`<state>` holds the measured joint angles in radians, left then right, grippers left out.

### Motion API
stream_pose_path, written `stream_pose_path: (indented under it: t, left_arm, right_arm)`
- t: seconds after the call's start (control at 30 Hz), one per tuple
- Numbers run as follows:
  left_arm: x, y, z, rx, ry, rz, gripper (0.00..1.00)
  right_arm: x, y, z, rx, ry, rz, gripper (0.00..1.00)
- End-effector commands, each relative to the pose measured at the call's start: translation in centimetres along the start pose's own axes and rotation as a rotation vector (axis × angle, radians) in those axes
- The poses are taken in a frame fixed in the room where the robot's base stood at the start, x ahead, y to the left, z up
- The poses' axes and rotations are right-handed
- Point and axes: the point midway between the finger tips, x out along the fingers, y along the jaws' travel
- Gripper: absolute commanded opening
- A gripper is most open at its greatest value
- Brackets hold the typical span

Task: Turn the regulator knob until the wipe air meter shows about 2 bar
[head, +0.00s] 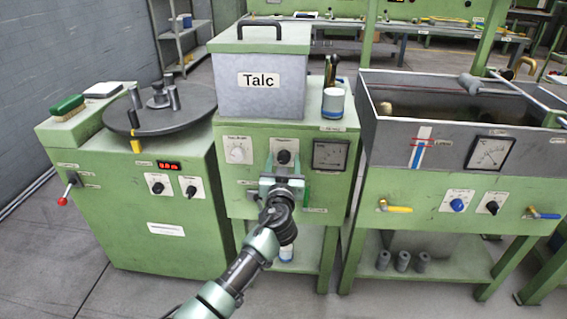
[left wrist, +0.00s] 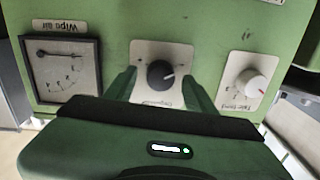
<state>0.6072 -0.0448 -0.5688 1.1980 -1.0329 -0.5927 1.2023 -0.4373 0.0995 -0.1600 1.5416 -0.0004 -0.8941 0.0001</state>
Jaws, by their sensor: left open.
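The regulator knob (head: 284,157) is a black round knob with a pale mark, on a white plate on the green talc cabinet's front. In the left wrist view, which is upside down, the knob (left wrist: 160,73) sits between the two fingers, with a gap on each side. My left gripper (head: 283,168) is open at the panel and hides the plate's lower part in the head view. The wipe air meter (head: 329,155) is a square dial right of the knob. In the left wrist view the meter (left wrist: 62,68) has its needle lying nearly horizontal; I cannot read an exact value.
A white dial knob (head: 238,151) is left of the regulator. A green machine with a round plate (head: 170,105) is left; a grey water tank (head: 440,110) is right.

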Motion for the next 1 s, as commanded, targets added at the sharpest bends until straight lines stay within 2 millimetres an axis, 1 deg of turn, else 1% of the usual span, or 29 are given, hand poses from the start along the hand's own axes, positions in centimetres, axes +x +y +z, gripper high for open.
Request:
stream_pose_path:
  t: [0.1,0.13,0.17,0.2,0.27,0.3,0.33,0.67,0.87,1.0]
  left_arm:
    - [0.0,0.0,0.0,0.0,0.0,0.0,0.55]
    - [0.0,0.0,0.0,0.0,0.0,0.0,0.49]
    - [0.0,0.0,0.0,0.0,0.0,0.0,0.41]
    - [0.0,0.0,0.0,0.0,0.0,0.0,0.3]
    - [0.0,0.0,0.0,0.0,0.0,0.0,0.13]
    - [0.0,0.0,0.0,0.0,0.0,0.0,0.02]
    - [0.0,0.0,0.0,0.0,0.0,0.0,0.0]
    - [-0.1,0.0,0.1,0.043,0.002,0.0,0.0]
    - [-0.1,0.1,0.3,0.153,0.009,0.0,0.0]
    - [-0.1,0.1,0.3,0.27,0.015,-0.001,0.0]
  right_arm:
    - [0.0,0.0,0.0,0.0,0.0,0.0,0.0]
    - [0.0,0.0,0.0,0.0,0.0,0.0,0.0]
    - [0.0,0.0,0.0,0.0,0.0,0.0,0.0]
    - [0.0,0.0,0.0,0.0,0.0,0.0,0.0]
    - [0.0,0.0,0.0,0.0,0.0,0.0,0.0]
    - [0.0,0.0,0.0,0.0,0.0,0.0,0.0]
    - [0.0,0.0,0.0,0.0,0.0,0.0,0.0]
    - [0.0,0.0,-0.1,0.0,-0.004,0.0,0.0]
    - [-2.0,0.1,-1.5,0.002,0.012,0.0,0.0]
    - [-3.5,0.2,-2.5,0.004,0.023,0.002,0.0]
